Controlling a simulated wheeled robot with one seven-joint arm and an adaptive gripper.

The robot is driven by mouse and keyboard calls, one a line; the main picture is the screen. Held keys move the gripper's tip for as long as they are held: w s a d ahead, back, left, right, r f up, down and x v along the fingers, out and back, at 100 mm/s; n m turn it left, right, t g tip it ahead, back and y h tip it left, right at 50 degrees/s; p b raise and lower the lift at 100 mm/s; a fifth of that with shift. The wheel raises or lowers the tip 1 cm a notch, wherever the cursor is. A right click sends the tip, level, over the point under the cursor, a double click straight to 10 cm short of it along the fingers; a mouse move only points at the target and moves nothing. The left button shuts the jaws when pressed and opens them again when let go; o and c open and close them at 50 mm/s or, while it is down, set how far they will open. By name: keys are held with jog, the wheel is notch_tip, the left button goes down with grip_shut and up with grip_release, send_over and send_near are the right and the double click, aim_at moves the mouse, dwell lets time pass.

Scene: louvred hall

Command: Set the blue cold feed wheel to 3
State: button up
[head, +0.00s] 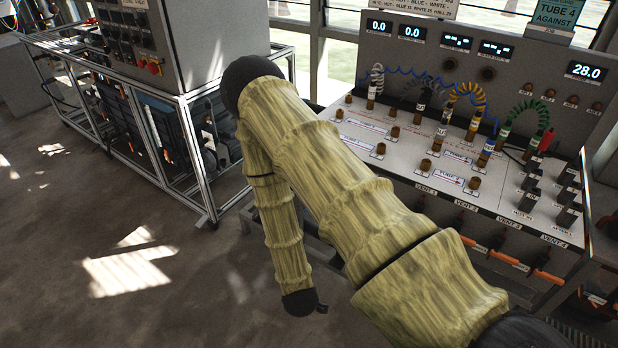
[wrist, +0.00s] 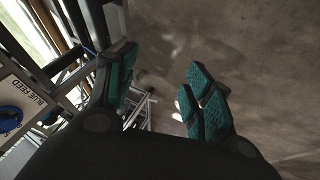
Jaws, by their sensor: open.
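The blue cold feed wheel (wrist: 9,119) shows in the wrist view at the left edge, partly cut off. It sits on a pale panel beside a label reading BLUE FEED (wrist: 32,91). Its setting cannot be read. My gripper (wrist: 163,68) is open and empty, with teal pads spread apart. It is to the right of the wheel in the picture and does not touch it. In the head view the wheel does not show where I can make it out. My arm hangs down in front of the control bench, with its dark end low in the middle.
The control bench (head: 395,152) carries hoses, brown pegs and black switches, with lit readouts on its back panel (head: 525,75). Orange-handled valves (head: 505,258) line its front. A metal-framed cabinet (head: 165,130) stands at the left. The floor (head: 120,250) at the lower left is clear.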

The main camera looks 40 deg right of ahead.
jog(key=w+d+r+n+t+h+b, duration=0.1)
jog(key=w+d+r+h+b, duration=0.2)
jog(key=w, duration=0.5)
jog(key=w+d+r+t+h+b, duration=0.25)
jog(key=w+d, duration=0.25)
jog(key=w, duration=0.3)
jog(key=w+d+r+n+h+b, duration=0.15)
jog(key=w+d+h, duration=0.25)
jog(key=w, duration=0.5)
jog(key=w+d+r+g+h+b, duration=0.3)
jog(key=w+d+r+h+b, duration=0.1)
jog(key=r, duration=0.3)
jog(key=shift+m+t, duration=0.25)
jog(key=shift+m, duration=0.2)
jog(key=shift+s+r+b+x, duration=0.15)
jog(key=shift+b+x, duration=0.15)
jog(key=shift+x, duration=1.45)
jog(key=shift+s+r+b+x, duration=0.15)
jog(key=shift+b+x, duration=0.15)
jog(key=shift+x, duration=1.5)
jog(key=shift+w+r+b+x, duration=0.15)
jog(key=shift+b+x, duration=0.15)
jog(key=shift+x, duration=1.45)
